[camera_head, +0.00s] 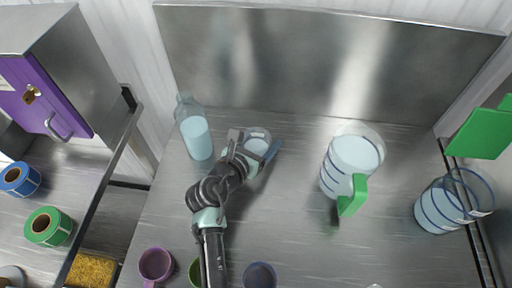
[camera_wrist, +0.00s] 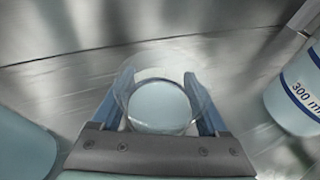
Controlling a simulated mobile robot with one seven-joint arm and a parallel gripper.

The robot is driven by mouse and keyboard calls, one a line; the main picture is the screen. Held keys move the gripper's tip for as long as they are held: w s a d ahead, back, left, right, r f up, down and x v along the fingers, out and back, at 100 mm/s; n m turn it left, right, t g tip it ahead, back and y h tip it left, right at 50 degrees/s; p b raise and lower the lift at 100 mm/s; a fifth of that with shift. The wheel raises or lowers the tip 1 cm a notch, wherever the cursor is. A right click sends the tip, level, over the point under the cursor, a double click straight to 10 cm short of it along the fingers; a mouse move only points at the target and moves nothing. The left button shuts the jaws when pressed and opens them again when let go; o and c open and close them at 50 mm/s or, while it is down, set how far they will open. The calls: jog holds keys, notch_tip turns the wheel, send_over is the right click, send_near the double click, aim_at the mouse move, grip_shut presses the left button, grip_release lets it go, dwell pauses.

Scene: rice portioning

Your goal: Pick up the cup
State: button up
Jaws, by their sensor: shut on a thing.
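A clear glass cup (camera_head: 257,143) holding pale blue liquid stands on the metal worktop, behind the end of my arm in the head view. It also shows in the wrist view, where the clear cup (camera_wrist: 161,104) sits between the two blue fingers. My gripper (camera_head: 261,152) is shut on the cup, with one finger on each side of it. The cup looks upright. In the head view my gripper hides part of the cup, and I cannot tell whether its base touches the worktop.
A clear bottle (camera_head: 195,129) stands close left of my gripper. A measuring jug (camera_head: 350,165) with a green handle stands to the right, and another marked container (camera_head: 446,205) is further right. Purple (camera_head: 156,264) and dark blue (camera_head: 259,275) cups are near the front. A metal wall closes the back.

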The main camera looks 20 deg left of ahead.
jog(key=c, duration=0.4)
jog(key=shift+r, duration=0.1)
jog(key=shift+c, duration=0.2)
